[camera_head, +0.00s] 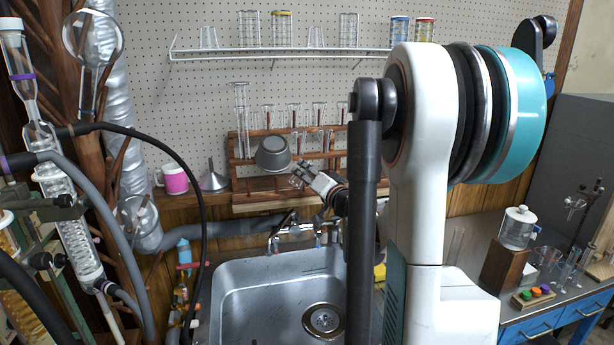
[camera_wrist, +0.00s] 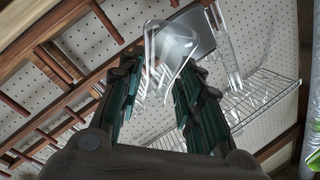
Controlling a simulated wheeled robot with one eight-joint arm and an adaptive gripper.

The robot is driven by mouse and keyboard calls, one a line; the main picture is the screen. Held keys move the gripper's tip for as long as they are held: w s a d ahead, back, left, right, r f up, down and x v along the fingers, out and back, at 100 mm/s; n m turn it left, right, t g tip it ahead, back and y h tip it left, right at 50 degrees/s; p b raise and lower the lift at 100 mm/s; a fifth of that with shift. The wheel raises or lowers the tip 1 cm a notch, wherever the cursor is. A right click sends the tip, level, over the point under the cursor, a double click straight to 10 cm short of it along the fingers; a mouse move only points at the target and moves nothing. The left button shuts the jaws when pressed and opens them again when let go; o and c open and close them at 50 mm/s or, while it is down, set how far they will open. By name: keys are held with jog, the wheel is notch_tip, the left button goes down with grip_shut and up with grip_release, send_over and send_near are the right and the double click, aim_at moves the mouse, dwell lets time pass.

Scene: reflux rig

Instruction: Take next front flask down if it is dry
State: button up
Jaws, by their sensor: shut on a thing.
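My gripper (camera_head: 308,174) is in front of the lower part of the wooden rack (camera_head: 243,187), above the back of the sink. In the wrist view my gripper (camera_wrist: 160,78) points up at the pegboard, its two dark green fingers shut on a clear glass flask (camera_wrist: 172,46). The flask looks empty, but I cannot tell whether its inside is dry. In the head view the flask is too small and clear to make out well. I cannot tell whether it still touches a peg.
A grey bowl (camera_head: 273,155) hangs on the rack just left of my gripper. A tall glass cylinder (camera_head: 240,120), upturned tubes, a pink mug (camera_head: 174,178) and a funnel (camera_head: 212,178) are nearby. The steel sink (camera_head: 255,300) lies below. A wire shelf (camera_head: 280,54) holds glasses.

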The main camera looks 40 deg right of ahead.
jog(key=n, duration=0.6)
jog(key=shift+a+r, duration=0.1)
jog(key=shift+a, duration=0.05)
jog(key=shift+a+n+y, duration=0.1)
jog(key=shift+n+y, duration=0.2)
jog(key=shift+n, duration=1.3)
